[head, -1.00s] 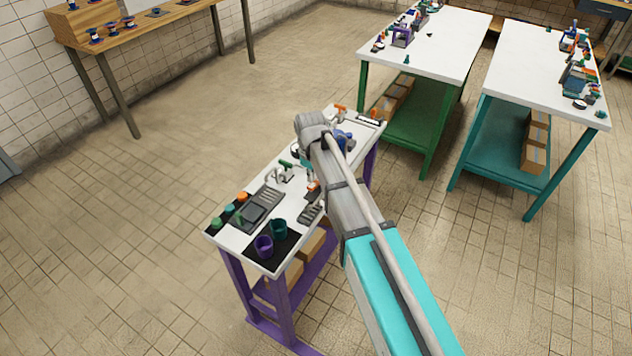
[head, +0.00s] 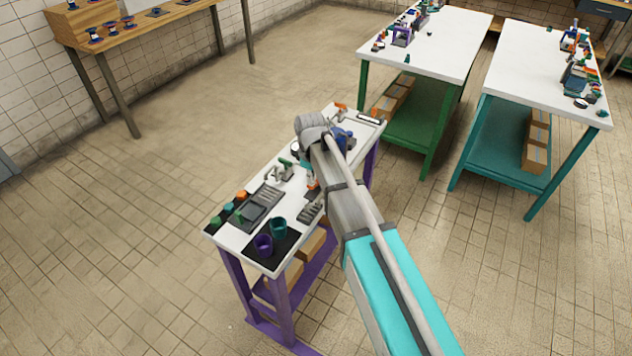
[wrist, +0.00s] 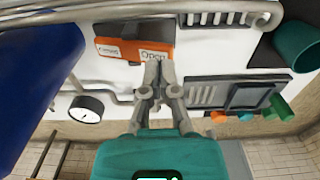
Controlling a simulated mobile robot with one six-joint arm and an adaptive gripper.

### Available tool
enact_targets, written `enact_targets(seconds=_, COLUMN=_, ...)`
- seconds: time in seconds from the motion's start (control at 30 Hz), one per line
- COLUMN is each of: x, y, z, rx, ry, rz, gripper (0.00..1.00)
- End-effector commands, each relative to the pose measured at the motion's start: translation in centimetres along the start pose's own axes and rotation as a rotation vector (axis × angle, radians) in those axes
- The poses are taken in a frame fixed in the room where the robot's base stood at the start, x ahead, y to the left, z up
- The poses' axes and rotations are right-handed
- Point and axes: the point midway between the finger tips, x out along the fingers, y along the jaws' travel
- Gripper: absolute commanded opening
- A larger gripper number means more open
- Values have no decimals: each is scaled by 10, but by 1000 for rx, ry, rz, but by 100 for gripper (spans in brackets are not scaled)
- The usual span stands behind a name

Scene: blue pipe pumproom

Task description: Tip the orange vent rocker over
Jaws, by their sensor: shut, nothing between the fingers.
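The orange vent rocker (wrist: 120,50) lies on the white bench top in the wrist view. It has a white label on its left part and the word "Open" on its right part. My gripper (wrist: 158,66) is shut and empty, with its tips at the lower edge of the "Open" end. I cannot tell whether they touch it. In the head view my gripper (head: 307,168) is low over the bench, and my arm hides much of the rocker.
A round gauge (wrist: 86,108) and a grey pipe lie left of my gripper in the wrist view, with a large blue body (wrist: 38,70) beyond. A grey panel (wrist: 238,95) and a teal cup (wrist: 297,46) are at right. The white bench (head: 232,240) is crowded.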

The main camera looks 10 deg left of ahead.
Motion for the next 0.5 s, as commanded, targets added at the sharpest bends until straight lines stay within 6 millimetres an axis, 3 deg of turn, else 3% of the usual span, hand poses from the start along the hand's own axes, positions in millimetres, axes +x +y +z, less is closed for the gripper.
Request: enact_targets(seconds=0.5, x=14, y=0, z=0, rx=0, ry=0, rz=0, gripper=0)
